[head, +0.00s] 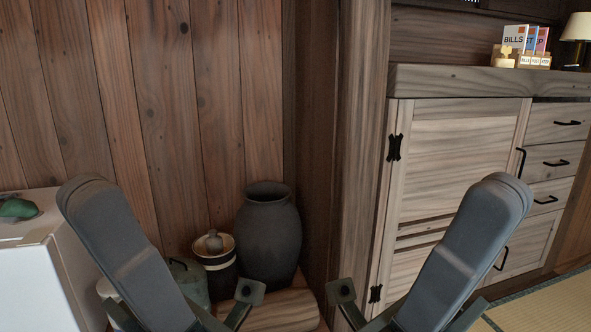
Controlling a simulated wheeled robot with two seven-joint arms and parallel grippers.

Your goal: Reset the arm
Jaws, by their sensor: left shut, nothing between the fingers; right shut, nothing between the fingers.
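My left gripper (88,188) stands at the lower left of the head view. Its dark grey fingers are shut together, empty, and point up and to the left. My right gripper (507,190) stands at the lower right, also shut and empty, pointing up and to the right. The two grippers are wide apart, and neither holds anything. The arms behind them are mostly out of the frame below.
A white box (30,275) is at left. A wooden cabinet (455,150) is behind my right gripper. Tatami (555,305) is at lower right.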

